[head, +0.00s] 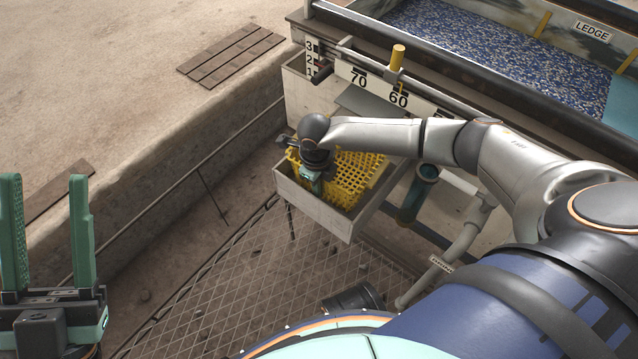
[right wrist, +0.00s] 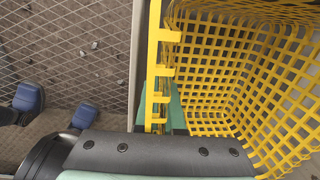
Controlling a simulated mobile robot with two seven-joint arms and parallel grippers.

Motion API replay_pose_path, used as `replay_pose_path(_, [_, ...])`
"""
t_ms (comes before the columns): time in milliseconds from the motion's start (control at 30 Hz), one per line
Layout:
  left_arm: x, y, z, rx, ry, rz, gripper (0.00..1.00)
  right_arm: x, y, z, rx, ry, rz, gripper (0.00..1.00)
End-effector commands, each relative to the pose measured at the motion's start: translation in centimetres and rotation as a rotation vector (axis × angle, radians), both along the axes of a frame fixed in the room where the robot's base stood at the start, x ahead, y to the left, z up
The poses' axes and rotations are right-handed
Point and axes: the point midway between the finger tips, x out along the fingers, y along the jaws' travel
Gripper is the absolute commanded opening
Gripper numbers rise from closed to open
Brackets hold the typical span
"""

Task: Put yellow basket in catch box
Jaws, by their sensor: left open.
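The yellow basket (head: 358,172) is a lattice basket inside the grey catch box (head: 318,208). It sits tilted, with part of its mesh at the box's rim; whether it rests on the box floor is hidden. My right gripper (head: 312,180) is at the basket's left side, over the box. In the right wrist view the basket (right wrist: 245,75) fills the right half, and its rim strip runs between the green fingers of my right gripper (right wrist: 158,112), which look shut on it. My left gripper (head: 45,182) is open and empty at the lower left, far from the box.
Behind the box is a machine wall with a number scale (head: 380,85) and a yellow post (head: 397,57). A trough of blue granules (head: 490,50) lies at upper right. A pipe (head: 455,250) stands right of the box. Mesh flooring (head: 250,270) lies in front.

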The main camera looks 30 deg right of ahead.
Motion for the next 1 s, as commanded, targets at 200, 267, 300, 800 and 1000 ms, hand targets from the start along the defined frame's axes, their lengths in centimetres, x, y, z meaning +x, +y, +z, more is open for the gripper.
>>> replay_pose_path(200, [0.0, 0.0, 0.0, 0.000, 0.001, 0.000, 0.50, 0.0, 0.0, 0.1, 0.000, -0.001, 0.000, 0.00])
replay_pose_path(267, [0.0, 0.0, 0.0, -0.001, 0.001, 0.000, 0.50, 0.1, 0.0, 0.0, 0.000, -0.001, 0.000, 0.00])
replay_pose_path(300, [0.0, 0.0, 0.0, -0.001, 0.001, 0.000, 0.50, 0.1, 0.0, 0.0, 0.000, -0.001, 0.000, 0.00])
replay_pose_path(800, [0.0, 0.1, 0.0, 0.000, 0.000, 0.002, 0.50, 0.1, 0.1, -1.0, 0.000, -0.001, 0.000, 0.00])
replay_pose_path(1000, [0.0, 0.1, 0.0, 0.002, 0.000, 0.002, 0.50, 0.1, 0.0, -0.9, 0.000, -0.001, 0.000, 0.27])
